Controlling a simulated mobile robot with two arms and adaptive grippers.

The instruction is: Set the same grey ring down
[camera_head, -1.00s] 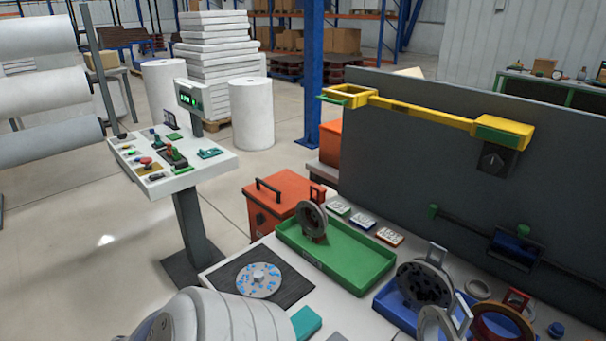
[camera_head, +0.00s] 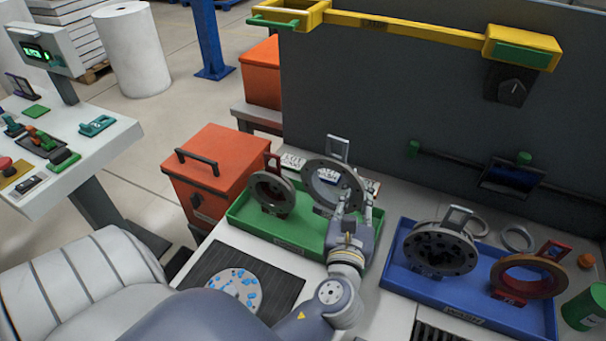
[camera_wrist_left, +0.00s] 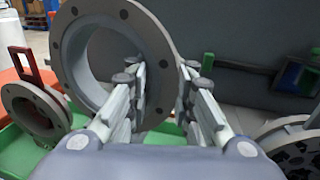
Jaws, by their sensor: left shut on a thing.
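My left gripper (camera_head: 352,208) is shut on a large grey ring (camera_head: 313,180) with bolt holes in its flange and a handle on top. The ring is upright over the right part of the green tray (camera_head: 305,237). In the left wrist view the ring (camera_wrist_left: 73,50) stands between the fingers (camera_wrist_left: 160,98), gripped at its right rim. I cannot tell whether its bottom touches the tray, as the gripper and arm hide part of it. Another, darker ring with a red handle (camera_head: 272,192) stands in the left part of the green tray. My right gripper is not in view.
A blue tray (camera_head: 450,308) on the right holds a dark grey flanged part (camera_head: 440,250) and a reddish-brown ring (camera_head: 530,275). A speckled disc (camera_head: 236,288) lies on a dark mat front left. A grey panel (camera_head: 400,90) with a yellow bar stands behind. A green cylinder (camera_head: 588,307) is at far right.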

